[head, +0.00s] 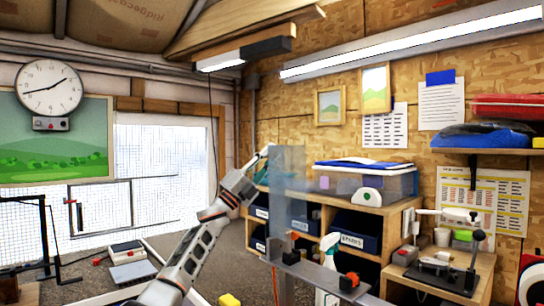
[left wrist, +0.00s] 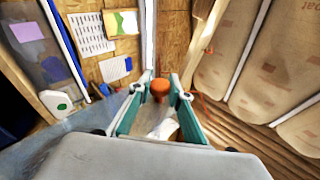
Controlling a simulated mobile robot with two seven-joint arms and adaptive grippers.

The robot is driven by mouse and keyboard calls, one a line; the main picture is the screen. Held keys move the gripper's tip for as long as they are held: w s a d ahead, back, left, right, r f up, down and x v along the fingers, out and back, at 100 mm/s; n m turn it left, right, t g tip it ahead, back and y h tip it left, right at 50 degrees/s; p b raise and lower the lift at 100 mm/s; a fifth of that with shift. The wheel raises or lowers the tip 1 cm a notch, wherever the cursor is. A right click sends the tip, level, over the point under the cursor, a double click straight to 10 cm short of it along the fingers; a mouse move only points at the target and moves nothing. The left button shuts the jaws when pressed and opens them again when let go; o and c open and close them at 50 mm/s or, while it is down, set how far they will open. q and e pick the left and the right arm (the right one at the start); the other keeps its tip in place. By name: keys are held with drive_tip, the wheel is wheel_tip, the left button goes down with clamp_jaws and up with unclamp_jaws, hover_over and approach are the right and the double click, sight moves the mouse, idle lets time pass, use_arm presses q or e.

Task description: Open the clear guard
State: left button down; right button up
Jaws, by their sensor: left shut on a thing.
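The clear guard (head: 290,205) is a see-through bluish panel standing upright near the middle of the head view. My left gripper (head: 265,168) is at its upper left edge, partly seen through or beside the panel. In the left wrist view, the teal fingers of my left gripper (left wrist: 160,103) are closed around an orange knob (left wrist: 160,87). Part of a translucent panel also shows in the lower left of that view. How the knob joins the guard is hidden. My right gripper is not in view.
A metal rail with black and orange clamps (head: 349,281) runs below the guard. A white spray bottle (head: 328,258) stands just behind it. A wooden shelf (head: 372,212) with dark bins is farther back. A press-like tool (head: 470,265) stands on the right bench.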

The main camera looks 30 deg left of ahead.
use_arm(q)
drive_tip(key=shift+f, duration=0.2)
drive_tip(key=c, duration=2.1)
unclamp_jaws()
drive_tip(key=shift+o, duration=1.3)
drive_tip(key=shift+r, duration=0.1)
drive_tip(key=v, duration=1.2)
drive_tip(key=shift+a, duration=0.1)
